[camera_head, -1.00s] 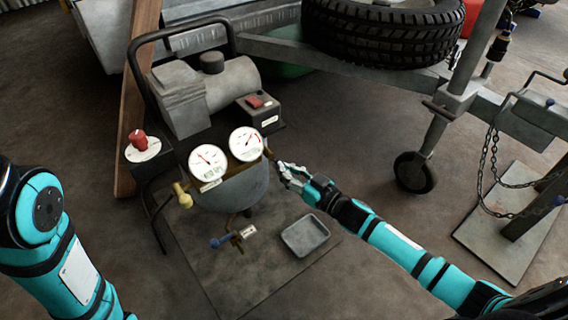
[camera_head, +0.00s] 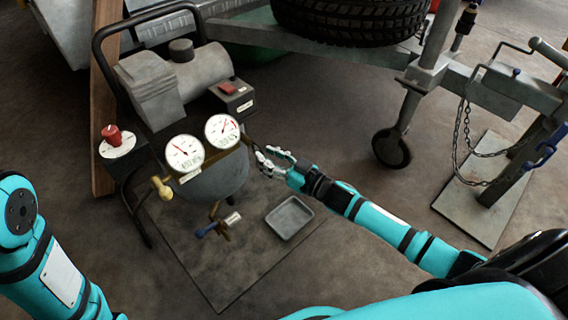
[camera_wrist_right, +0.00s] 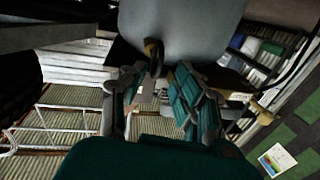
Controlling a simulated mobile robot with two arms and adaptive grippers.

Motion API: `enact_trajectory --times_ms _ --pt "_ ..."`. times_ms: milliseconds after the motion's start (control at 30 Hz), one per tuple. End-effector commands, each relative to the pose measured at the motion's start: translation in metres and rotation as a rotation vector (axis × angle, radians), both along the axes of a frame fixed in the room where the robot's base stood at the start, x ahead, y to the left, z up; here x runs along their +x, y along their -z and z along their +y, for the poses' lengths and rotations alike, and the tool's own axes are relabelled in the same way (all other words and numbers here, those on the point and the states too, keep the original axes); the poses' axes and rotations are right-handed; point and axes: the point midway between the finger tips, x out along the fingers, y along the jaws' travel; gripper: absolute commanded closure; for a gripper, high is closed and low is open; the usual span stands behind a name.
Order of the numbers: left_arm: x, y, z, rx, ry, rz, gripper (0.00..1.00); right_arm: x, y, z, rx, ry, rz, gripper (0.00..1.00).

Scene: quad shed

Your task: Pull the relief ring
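The air compressor (camera_head: 165,85) stands on the floor at left centre, with two white gauges (camera_head: 185,152) on its front. A small brass fitting (camera_head: 246,138) sticks out at the right end of the gauge block; I take it for the relief ring's place, but the ring is too small to make out. My right gripper (camera_head: 264,159) is open just right of this fitting, apart from it. In the right wrist view a dark brass, loop-like piece (camera_wrist_right: 153,50) shows ahead of the open fingers, under the grey tank (camera_wrist_right: 185,30). My left gripper is outside the view.
A red knob (camera_head: 111,134) on a white disc is at the compressor's left. A grey tray (camera_head: 289,218) lies below my right gripper. A trailer frame with a wheel (camera_head: 391,148) stands right.

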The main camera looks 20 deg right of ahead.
Motion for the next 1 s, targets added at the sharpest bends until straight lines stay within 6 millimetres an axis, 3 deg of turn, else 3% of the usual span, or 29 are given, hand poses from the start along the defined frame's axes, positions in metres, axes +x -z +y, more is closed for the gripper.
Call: enact_trajectory --times_ms 500,700,1000 --pt "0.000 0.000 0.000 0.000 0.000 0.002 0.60 -0.085 0.001 -0.050 -0.001 0.000 0.004 0.70" --pt "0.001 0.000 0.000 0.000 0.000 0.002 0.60 -0.096 0.000 -0.057 -0.001 0.000 0.001 0.70" --pt "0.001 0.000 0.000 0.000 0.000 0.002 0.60 -0.097 0.000 -0.058 -0.001 0.000 -0.001 0.70"
